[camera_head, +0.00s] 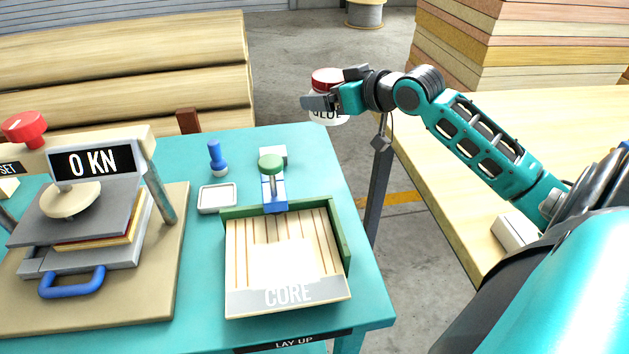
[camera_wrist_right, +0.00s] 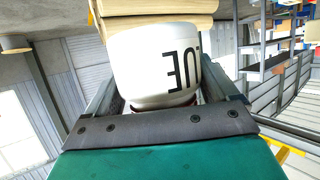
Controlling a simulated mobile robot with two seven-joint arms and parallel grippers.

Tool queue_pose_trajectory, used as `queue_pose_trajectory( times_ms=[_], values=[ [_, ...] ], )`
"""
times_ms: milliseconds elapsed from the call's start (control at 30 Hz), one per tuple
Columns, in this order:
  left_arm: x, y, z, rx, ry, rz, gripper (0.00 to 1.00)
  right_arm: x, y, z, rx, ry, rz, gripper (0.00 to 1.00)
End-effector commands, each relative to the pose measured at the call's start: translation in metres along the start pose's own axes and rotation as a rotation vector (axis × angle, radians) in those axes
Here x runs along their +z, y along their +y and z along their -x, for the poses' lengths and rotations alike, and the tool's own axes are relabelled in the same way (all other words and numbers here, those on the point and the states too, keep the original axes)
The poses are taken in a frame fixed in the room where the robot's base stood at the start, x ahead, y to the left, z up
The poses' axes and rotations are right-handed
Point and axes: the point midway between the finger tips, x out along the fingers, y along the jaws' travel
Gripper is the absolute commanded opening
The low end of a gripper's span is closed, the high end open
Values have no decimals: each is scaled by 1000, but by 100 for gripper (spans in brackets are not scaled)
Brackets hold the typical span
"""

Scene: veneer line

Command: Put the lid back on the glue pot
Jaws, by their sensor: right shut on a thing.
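The glue pot (camera_head: 329,118) is white with dark lettering and stands upright beyond the far right corner of the table. Its red lid (camera_head: 326,78) is directly above the pot. My right gripper (camera_head: 318,102) reaches in from the right and is shut on the lid. A finger hides the join, so I cannot tell whether the lid is seated. In the right wrist view the pot (camera_wrist_right: 150,65) appears upside down between the fingers, with a thin strip of red lid (camera_wrist_right: 165,106) near the palm. What supports the pot is unclear. My left gripper is not in view.
The teal table (camera_head: 350,215) holds a press (camera_head: 95,160) reading 0 KN, a green-edged tray marked CORE (camera_head: 340,240), a blue stamp-like tool (camera_head: 216,160) and a small white dish (camera_head: 216,198). A dark post (camera_head: 377,190) stands below my right forearm. Stacked boards (camera_head: 520,40) are behind.

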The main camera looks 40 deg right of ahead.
Motion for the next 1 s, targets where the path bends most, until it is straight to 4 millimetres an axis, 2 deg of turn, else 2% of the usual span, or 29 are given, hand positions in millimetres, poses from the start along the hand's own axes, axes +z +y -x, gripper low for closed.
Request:
queue_pose_trajectory(
  times_ms=[100,400,533,1000],
  values=[
    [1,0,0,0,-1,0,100,-5,6,2,9,2,-4,2],
    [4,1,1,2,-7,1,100,-6,6,2,9,2,-5,2],
    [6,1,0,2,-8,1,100,4,6,-2,9,0,-6,2],
    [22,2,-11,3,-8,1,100,114,6,-46,10,-1,-8,2]
  ],
)
